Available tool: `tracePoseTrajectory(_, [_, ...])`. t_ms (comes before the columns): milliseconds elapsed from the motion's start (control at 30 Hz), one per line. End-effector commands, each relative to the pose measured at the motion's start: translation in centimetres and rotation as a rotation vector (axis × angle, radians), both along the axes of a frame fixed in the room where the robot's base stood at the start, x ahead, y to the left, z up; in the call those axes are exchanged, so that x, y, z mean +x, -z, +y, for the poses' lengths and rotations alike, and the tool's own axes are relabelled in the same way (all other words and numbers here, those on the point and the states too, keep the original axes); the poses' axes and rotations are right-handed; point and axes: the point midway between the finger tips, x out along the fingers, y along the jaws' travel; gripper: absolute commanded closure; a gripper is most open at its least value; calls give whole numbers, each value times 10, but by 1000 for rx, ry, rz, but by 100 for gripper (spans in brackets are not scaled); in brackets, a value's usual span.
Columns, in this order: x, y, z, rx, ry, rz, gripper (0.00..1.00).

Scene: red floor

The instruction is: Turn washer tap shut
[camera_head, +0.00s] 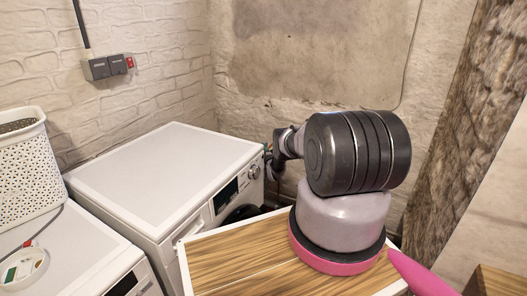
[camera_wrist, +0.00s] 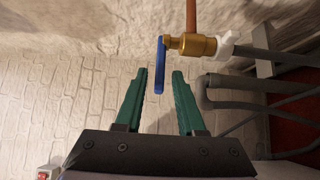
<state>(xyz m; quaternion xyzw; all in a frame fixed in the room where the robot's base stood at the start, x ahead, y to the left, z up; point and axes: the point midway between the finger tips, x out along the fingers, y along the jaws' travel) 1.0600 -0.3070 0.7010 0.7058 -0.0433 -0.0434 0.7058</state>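The washer tap is a brass valve (camera_wrist: 190,44) with a blue lever handle (camera_wrist: 159,66), seen at the top of the wrist view. The lever runs up and down in the picture, to the left of the brass body. A copper pipe (camera_wrist: 191,15) meets the body from above and a white fitting (camera_wrist: 226,44) sits on its right. My gripper (camera_wrist: 160,74) is open, with its two green fingers apart and nothing gripped. The lever's lower end appears between the fingertips in the picture; contact cannot be told. In the head view the tap is hidden behind my arm.
Grey hoses (camera_wrist: 260,88) run close to the right finger. A white washing machine (camera_head: 165,176) stands left of my arm in the head view, with a wooden-topped surface (camera_head: 235,262) in front. A perforated white basket (camera_head: 28,165) stands at the left. Brick walls close off the back.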

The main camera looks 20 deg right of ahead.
Motion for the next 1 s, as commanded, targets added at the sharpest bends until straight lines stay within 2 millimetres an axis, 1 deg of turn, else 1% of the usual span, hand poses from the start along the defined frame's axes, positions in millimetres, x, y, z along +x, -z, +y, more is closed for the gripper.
tracePoseTrajectory(33, [0, 0, 0, 0, 0, 0, 86])
tracePoseTrajectory(67, [0, 0, 0, 0, 0, 0, 97])
tracePoseTrajectory(100, [0, 0, 0, 0, 0, 0, 100])
tracePoseTrajectory(1000, [0, 0, -1, 0, 1, 0, 100])
